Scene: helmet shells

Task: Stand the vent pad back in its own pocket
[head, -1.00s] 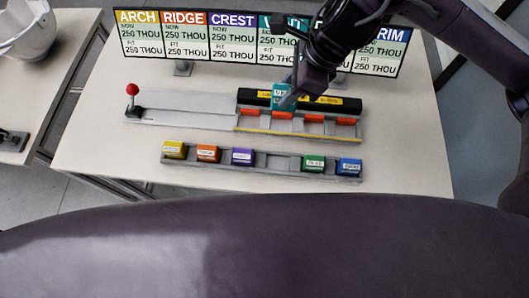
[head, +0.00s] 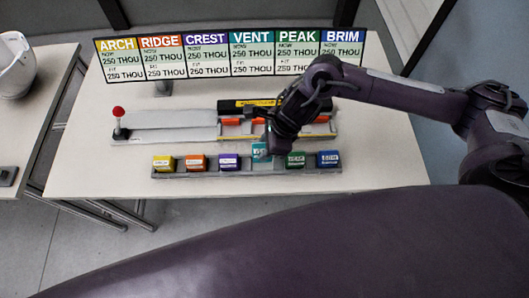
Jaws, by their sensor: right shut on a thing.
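The teal vent pad (head: 261,153) is upright in the head view, at the gap between the purple pad (head: 229,162) and the green peak pad (head: 295,160) in the grey pad rack (head: 212,171). My right gripper (head: 267,143) is shut on the vent pad from above. The gripper hides part of the pad, and I cannot tell whether its lower end is seated in the pocket. My left gripper is not in view.
Yellow (head: 163,163), orange (head: 195,162) and blue (head: 329,159) pads fill other pockets. Behind stands a grey fixture (head: 170,132) with a red-knobbed lever (head: 119,112). A sign board (head: 230,55) stands at the back. The table front is clear.

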